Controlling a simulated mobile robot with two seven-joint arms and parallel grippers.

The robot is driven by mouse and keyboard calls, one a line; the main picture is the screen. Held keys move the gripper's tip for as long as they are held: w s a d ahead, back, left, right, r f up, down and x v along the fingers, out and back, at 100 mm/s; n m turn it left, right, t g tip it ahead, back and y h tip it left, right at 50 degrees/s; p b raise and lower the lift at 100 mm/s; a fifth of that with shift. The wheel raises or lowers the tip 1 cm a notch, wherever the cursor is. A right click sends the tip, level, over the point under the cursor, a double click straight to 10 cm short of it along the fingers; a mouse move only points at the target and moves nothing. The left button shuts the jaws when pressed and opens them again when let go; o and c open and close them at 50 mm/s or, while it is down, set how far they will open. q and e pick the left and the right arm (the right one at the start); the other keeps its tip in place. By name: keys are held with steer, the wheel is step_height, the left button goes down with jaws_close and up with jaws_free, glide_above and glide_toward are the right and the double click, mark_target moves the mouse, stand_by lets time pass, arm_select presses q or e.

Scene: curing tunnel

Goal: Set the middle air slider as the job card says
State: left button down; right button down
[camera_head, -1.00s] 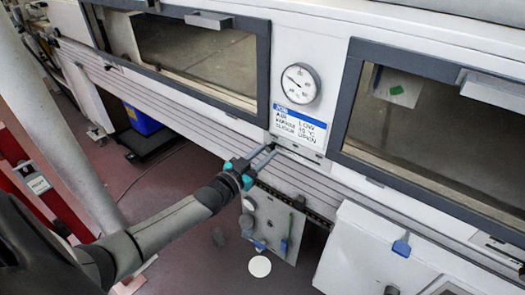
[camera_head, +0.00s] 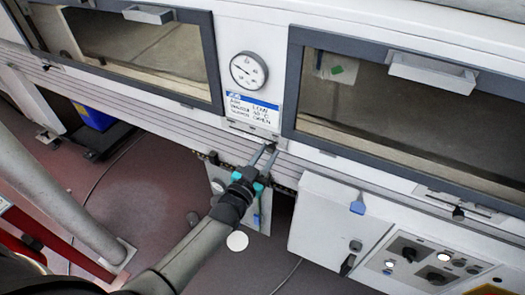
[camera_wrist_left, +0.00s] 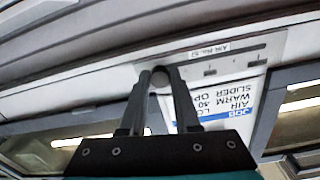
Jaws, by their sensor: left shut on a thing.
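The job card (camera_head: 252,110) is a white card with a blue header below a round gauge. It seems to read air low, warm 40 °C, slider open; it also shows upside down in the left wrist view (camera_wrist_left: 222,98). Under it is the middle air slider's plate (camera_wrist_left: 235,58), with a label and slot marks. My left gripper (camera_head: 271,148) is at the right part of this plate. In the left wrist view its fingers are shut on the slider's dark round knob (camera_wrist_left: 160,78), which they partly hide. My right gripper is not in view.
Framed windows with handles (camera_head: 432,72) flank the card. A white box with a blue tag (camera_head: 357,207) and a control panel (camera_head: 428,262) stand below right. Another slider plate (camera_head: 455,207) is at the right. A grey post (camera_head: 60,190) stands at the left.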

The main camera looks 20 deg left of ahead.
arm_select(q)
steer(key=shift+d, duration=0.3)
steer(key=c, duration=0.6)
jaws_free()
steer(key=shift+s+a, duration=0.15)
steer(key=shift+s, duration=0.5)
steer(key=s, duration=0.4)
steer(key=s+a+p, duration=0.1)
steer(key=s, duration=0.4)
steer(key=s+p, duration=0.1)
steer(key=s, duration=0.4)
steer(key=shift+a, duration=0.2)
